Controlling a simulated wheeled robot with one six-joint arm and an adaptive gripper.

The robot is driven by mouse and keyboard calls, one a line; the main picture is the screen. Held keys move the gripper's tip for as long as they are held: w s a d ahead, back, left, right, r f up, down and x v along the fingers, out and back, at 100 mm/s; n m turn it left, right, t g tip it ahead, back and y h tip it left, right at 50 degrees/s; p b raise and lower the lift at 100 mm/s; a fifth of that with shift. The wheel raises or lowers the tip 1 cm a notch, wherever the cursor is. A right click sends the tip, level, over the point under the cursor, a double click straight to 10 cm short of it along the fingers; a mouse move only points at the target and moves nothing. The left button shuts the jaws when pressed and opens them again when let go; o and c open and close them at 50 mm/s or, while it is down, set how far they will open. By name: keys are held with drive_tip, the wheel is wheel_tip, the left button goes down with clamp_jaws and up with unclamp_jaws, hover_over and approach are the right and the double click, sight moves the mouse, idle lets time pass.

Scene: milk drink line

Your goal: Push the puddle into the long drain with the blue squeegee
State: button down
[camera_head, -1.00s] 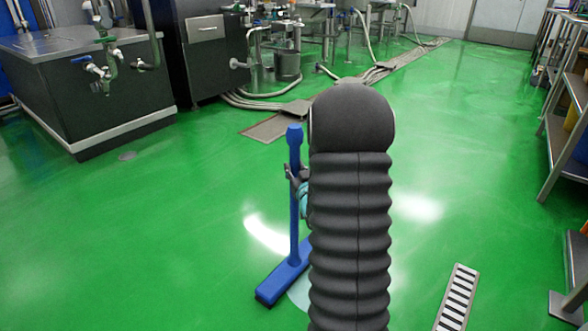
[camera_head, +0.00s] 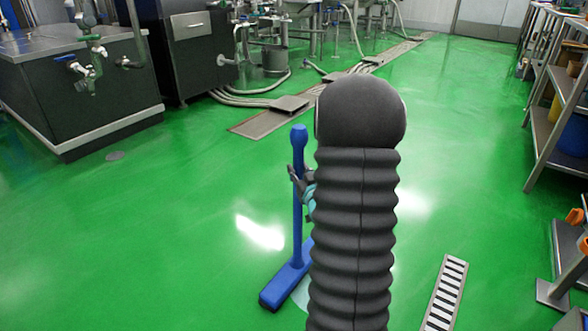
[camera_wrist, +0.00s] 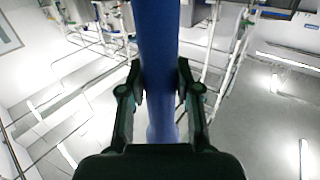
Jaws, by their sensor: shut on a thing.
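The blue squeegee (camera_head: 298,205) stands upright, its wide blue head (camera_head: 286,284) down at the floor. My gripper (camera_head: 307,188) is shut on its handle, partly hidden behind my dark ribbed arm. In the wrist view the blue handle (camera_wrist: 158,65) runs between both fingers of my gripper (camera_wrist: 160,85). A pale patch, apparently the puddle (camera_head: 301,293), shows just right of the squeegee head; my arm hides most of it. The long slotted drain (camera_head: 444,292) lies in the floor to the right of my arm, apart from the squeegee head.
A metal shelf rack (camera_head: 549,130) stands along the right side, with a low metal stand (camera_head: 553,292) nearer. A dark steel cabinet (camera_head: 80,110) is at the left. Hoses and a floor channel (camera_head: 262,121) run across the back. Green floor between is clear.

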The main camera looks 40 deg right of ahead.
drive_tip(key=shift+s+d+r, duration=0.1)
drive_tip(key=shift+s+d, duration=0.25)
drive_tip(key=shift+s, duration=0.5)
drive_tip(key=shift+s+d, duration=0.3)
drive_tip(key=shift+s, duration=0.55)
drive_tip(key=s+d, duration=0.3)
drive_tip(key=s, duration=0.5)
drive_tip(key=shift+s, duration=0.25)
drive_tip(key=s+d, duration=0.3)
drive_tip(key=s, duration=0.5)
drive_tip(key=shift+s, duration=0.25)
idle(0.8)
drive_tip(key=shift+d, duration=0.1)
drive_tip(key=s+d, duration=0.3)
drive_tip(key=s, duration=0.5)
drive_tip(key=shift+s, duration=0.25)
idle(0.8)
